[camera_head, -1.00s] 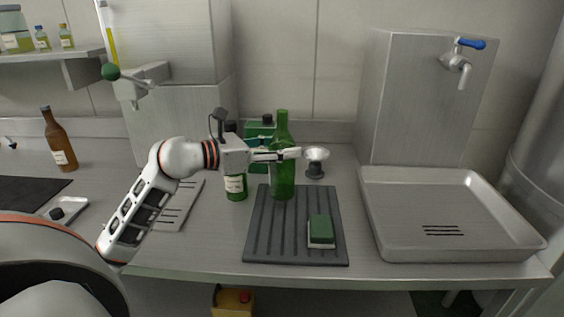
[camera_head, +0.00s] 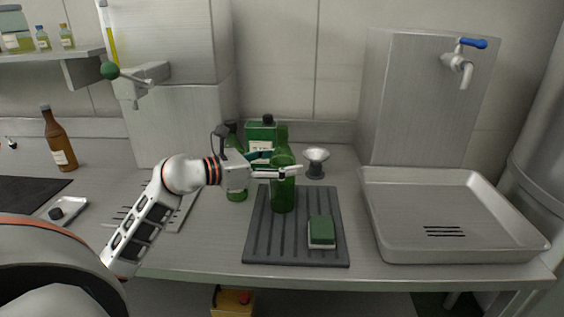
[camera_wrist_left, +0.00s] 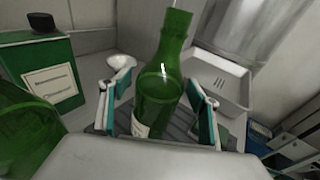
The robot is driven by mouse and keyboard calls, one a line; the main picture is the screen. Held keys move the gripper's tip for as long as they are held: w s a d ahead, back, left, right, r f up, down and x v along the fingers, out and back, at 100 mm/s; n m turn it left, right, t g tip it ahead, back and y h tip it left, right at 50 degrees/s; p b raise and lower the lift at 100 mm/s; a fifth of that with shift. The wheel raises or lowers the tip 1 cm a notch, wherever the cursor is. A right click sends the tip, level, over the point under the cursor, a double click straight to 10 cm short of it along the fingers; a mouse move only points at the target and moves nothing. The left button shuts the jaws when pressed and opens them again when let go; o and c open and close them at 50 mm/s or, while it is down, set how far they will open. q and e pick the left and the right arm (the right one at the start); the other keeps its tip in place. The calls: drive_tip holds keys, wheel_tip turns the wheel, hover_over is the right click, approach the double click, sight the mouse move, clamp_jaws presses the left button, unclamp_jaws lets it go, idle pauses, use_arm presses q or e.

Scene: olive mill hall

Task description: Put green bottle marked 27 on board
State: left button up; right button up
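A green glass bottle (camera_head: 283,198) stands on the dark ribbed board (camera_head: 262,240), near its back edge; its number cannot be read. In the left wrist view this bottle (camera_wrist_left: 160,108) is between my left fingers, with part of a pale label showing low on its side. My left gripper (camera_head: 288,171) is around the bottle at mid-height. In the wrist view its fingers are apart, with a gap visible on both sides of the bottle. A second green bottle (camera_head: 237,194) stands left of the board, partly hidden by my gripper.
A green sponge (camera_head: 321,230) lies on the board's front right. A green tin (camera_head: 261,138) and a small metal cup (camera_head: 315,160) stand behind. A metal tray (camera_head: 385,240) is to the right, and a brown bottle (camera_head: 58,142) is far left.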

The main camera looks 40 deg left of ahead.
use_arm(q)
drive_tip(key=shift+r, duration=0.25)
drive_tip(key=b+v, duration=0.1)
drive_tip(key=v, duration=1.1)
drive_tip(key=shift+f, duration=0.2)
